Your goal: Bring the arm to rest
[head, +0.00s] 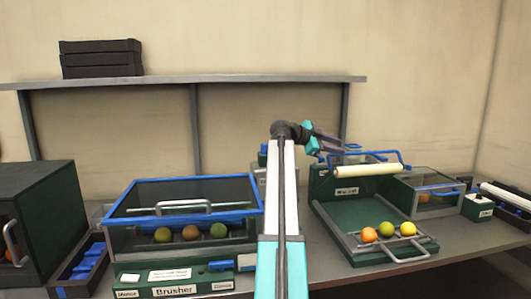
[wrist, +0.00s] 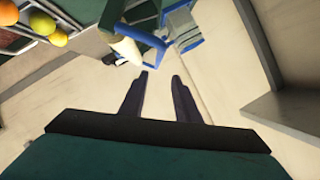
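My arm rises in the middle of the head view and bends right at its dark elbow. My gripper (head: 335,146) is held out to the right, in front of the wall and above the back of the right-hand machine. In the wrist view my gripper (wrist: 159,80) shows two dark fingers, apart, with nothing between them. A blue-framed part (wrist: 187,30) and a pale roller (wrist: 125,48) lie beyond the fingertips in the wrist view.
The green machine (head: 338,214) at right has the roller (head: 368,171) and a tray with fruit (head: 369,234). The blue-framed brusher (head: 182,184) holds three fruits. A dark cabinet (head: 50,200) stands far left. A shelf (head: 200,81) with a dark crate (head: 100,58) crosses the wall.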

